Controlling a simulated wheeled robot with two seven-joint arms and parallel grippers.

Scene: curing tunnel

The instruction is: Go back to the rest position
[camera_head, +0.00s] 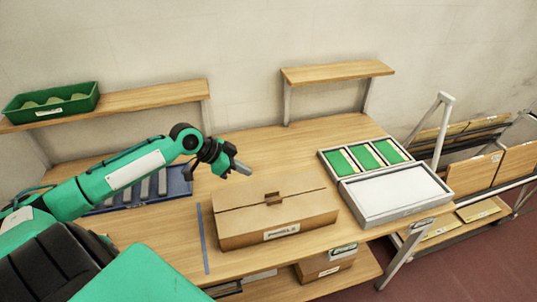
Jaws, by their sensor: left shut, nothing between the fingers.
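My left arm comes in from the left over the table. My left gripper (240,168) is shut and empty, in the air behind the back left of a closed brown cardboard box (245,225) in the picture. The box carries a white label and stands on the wooden table (260,147). My right gripper is not in view.
A tray with green panels (328,163) and a white-topped tray (395,190) lie right of the box. A blue tray (178,182) is partly hidden behind my left arm. A green bin (85,103) stands on the left shelf (150,99). A rack (470,182) stands at right.

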